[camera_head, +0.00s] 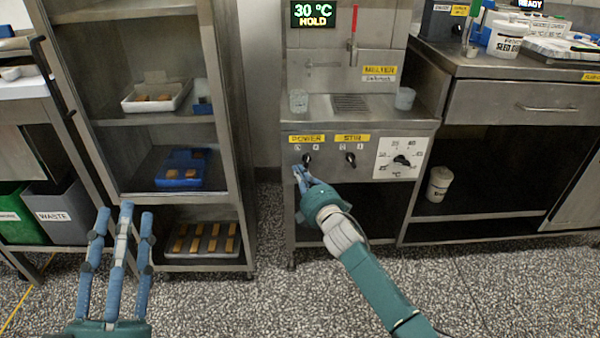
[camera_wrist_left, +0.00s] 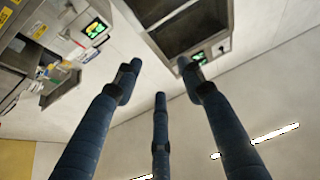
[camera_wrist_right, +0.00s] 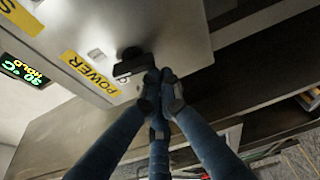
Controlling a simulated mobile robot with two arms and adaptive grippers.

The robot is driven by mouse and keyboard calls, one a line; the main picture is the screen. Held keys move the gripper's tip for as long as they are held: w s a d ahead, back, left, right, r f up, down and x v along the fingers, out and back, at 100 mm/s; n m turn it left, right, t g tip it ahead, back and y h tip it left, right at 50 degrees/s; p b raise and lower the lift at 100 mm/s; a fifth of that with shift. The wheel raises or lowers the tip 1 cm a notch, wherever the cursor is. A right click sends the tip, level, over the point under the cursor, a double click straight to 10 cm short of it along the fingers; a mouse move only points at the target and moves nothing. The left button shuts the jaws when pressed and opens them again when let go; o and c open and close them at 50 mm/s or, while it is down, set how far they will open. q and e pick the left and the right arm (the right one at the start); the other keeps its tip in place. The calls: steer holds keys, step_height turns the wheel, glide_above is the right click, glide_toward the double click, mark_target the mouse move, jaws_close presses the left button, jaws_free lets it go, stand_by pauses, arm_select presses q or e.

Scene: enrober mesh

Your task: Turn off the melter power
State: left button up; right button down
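The melter (camera_head: 335,70) stands in the middle of the head view, with a "30 °C HOLD" display (camera_head: 313,14). Its front panel carries a black POWER knob (camera_head: 307,159) under a yellow POWER label (camera_head: 306,139). In the right wrist view the POWER knob (camera_wrist_right: 132,63) is just past my fingertips. My right gripper (camera_head: 301,174) has its fingertips together beside the knob's lower side; whether they touch it, I cannot tell. It also shows in the right wrist view (camera_wrist_right: 160,88). My left gripper (camera_head: 118,222) is open and empty, away from the melter.
Right of the POWER knob are the STIR knob (camera_head: 351,159) and a temperature dial (camera_head: 402,161). A rack (camera_head: 235,130) with trays stands to the left, near my left gripper. A counter (camera_head: 490,65) stands to the right. The floor in front of the melter is clear.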

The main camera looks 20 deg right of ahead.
arm_select(q)
steer(key=shift+s+a+f+g+y+p, duration=0.3)
steer(key=shift+a+f+g+y+p, duration=0.6)
steer(key=shift+f+g, duration=3.2)
steer(key=shift+s+a+f+g+y+p, duration=0.25)
steer(key=shift+a+f+g+y+p, duration=0.6)
steer(key=shift+f, duration=5.9)
steer(key=s+a+f+g+y+p, duration=0.1)
steer(key=s+a+f+g+p, duration=0.1)
steer(key=s+f+g, duration=0.2)
steer(key=s+a+f+n+g+y+p, duration=0.1)
steer(key=s+f+g, duration=0.4)
steer(key=s, duration=0.6)
steer(key=shift+s+a+f+p, duration=0.2)
steer(key=shift+a+f+p, duration=0.15)
steer(key=shift+a, duration=0.55)
arm_select(e)
steer(key=shift+s+d+f+n+g+h, duration=0.15)
steer(key=shift+d+n+g, duration=0.15)
steer(key=shift+n, duration=0.55)
steer(key=shift+w+d+f+n+g+h, duration=0.15)
steer(key=shift+n+g, duration=0.15)
steer(key=shift+n, duration=0.5)
steer(key=shift+s+d+n+g+h, duration=0.15)
steer(key=shift+d+n+g, duration=0.15)
steer(key=shift+n, duration=0.55)
